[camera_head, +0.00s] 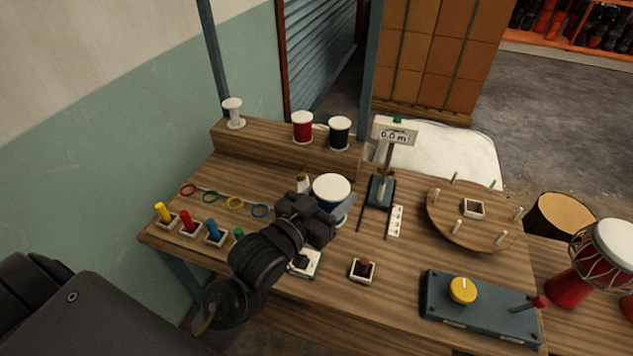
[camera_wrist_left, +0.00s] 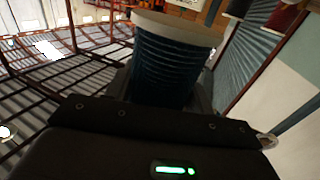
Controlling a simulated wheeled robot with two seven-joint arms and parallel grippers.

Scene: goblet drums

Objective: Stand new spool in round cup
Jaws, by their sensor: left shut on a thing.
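A spool with a white top flange and blue thread (camera_head: 331,188) is held upright in my left gripper (camera_head: 326,212), over the middle of the workbench. The gripper is shut on its side. In the left wrist view the spool's ribbed blue winding (camera_wrist_left: 168,65) stands between the fingers, with its pale flange at the top. Its lower end is hidden by the gripper, so I cannot tell whether it touches the bench. I cannot make out a round cup; the spool and arm cover part of the bench. My right gripper is not in view.
A back shelf (camera_head: 265,143) holds a white spool (camera_head: 233,113), a red spool (camera_head: 302,127) and a dark spool (camera_head: 340,133). A meter stand (camera_head: 381,190), round pegboard (camera_head: 450,222) and control box (camera_head: 480,308) stand to the right. Coloured pegs (camera_head: 187,222) line the left.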

